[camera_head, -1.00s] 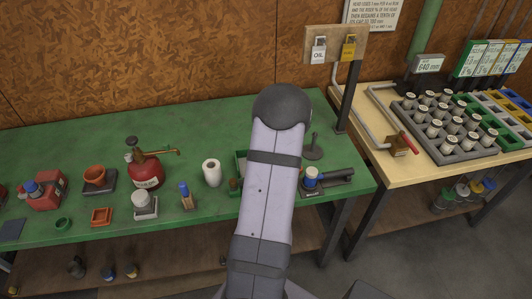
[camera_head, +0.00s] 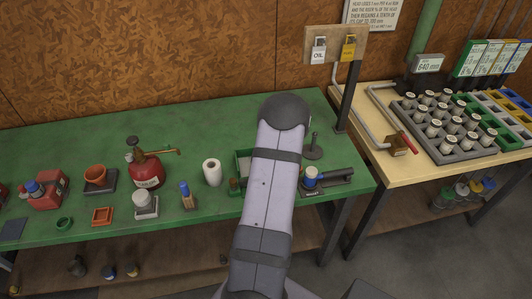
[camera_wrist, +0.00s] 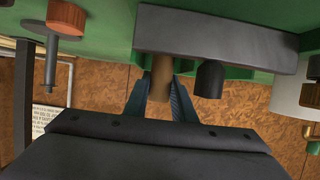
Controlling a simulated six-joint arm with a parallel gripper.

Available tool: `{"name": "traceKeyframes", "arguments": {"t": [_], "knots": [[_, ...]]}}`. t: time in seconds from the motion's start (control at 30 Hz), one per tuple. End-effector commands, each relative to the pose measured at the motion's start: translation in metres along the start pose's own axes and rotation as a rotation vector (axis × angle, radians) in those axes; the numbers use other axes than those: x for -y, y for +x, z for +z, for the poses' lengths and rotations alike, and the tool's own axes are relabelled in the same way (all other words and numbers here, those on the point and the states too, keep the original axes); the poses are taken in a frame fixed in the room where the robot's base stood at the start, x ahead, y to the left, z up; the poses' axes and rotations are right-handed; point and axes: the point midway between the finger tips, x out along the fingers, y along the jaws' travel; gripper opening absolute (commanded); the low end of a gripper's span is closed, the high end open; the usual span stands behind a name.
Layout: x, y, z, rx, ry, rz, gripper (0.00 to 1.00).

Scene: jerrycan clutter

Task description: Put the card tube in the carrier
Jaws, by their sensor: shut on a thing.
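A brown card tube (camera_wrist: 162,72) stands between the two fingers of my gripper (camera_wrist: 164,104) in the wrist view. The fingers are shut on it. Its far end shows lighter tan against a dark grey block (camera_wrist: 225,42); I cannot tell whether it touches the block. In the head view my arm hides my gripper and the tube. A green tray (camera_head: 241,163) shows partly behind my arm on the green bench; I cannot tell for sure whether it is the carrier.
A black peg (camera_wrist: 209,80) stands close beside the tube. The back of the bench at left is clear.

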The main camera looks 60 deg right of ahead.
Motion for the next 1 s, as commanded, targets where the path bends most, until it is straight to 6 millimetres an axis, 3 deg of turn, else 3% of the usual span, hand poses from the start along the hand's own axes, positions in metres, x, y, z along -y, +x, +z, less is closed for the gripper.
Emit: {"name": "traceKeyframes", "arguments": {"t": [0.07,0.1,0.13,0.63,1.0], "knots": [[0.0,0.001,0.004,0.0,0.0,0.0,0.03],[0.0,0.001,0.004,0.0,0.0,0.0,0.26],[0.0,0.001,0.003,0.0,0.0,0.0,0.31],[-0.001,-0.006,-0.001,0.0,0.001,0.001,0.31],[-0.001,-0.061,0.001,0.0,0.001,0.003,0.31]]}}
